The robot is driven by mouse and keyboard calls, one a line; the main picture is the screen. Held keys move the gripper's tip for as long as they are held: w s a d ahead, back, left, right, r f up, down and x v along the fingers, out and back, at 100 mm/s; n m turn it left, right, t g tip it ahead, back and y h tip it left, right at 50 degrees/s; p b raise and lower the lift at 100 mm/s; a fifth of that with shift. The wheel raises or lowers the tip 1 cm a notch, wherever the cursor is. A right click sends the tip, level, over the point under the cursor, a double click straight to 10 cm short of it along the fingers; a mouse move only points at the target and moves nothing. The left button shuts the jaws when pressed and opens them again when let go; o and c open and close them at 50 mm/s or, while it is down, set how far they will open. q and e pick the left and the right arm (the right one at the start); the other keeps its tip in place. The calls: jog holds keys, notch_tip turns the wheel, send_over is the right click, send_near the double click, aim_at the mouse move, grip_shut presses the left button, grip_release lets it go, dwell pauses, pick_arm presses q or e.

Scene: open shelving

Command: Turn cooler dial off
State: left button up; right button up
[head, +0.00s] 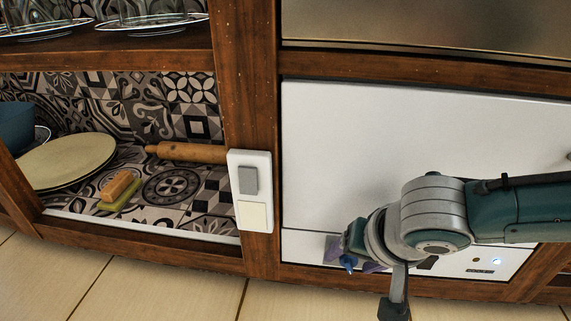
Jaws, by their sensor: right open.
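The cooler (350,150) is a white-fronted unit set in the wooden shelving at the right. Its lower control strip (305,249) carries a small dark label (480,271) and a lit round spot (497,261) at the right. My right gripper (354,259) is open, low in front of the strip's left part, with purple pads showing. A small blue part (348,262) shows between the pads; I cannot tell whether it is the dial or touches them. My right arm and wrist hide part of the strip. My left gripper is out of view.
A wooden post (247,90) with a white switch plate (252,191) stands left of the cooler. The left shelf holds a rolling pin (190,152), a plate (68,162) and a sponge-like block (119,185). The tiled floor (180,290) in front is clear.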

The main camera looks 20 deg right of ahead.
grip_shut()
dwell(0.6)
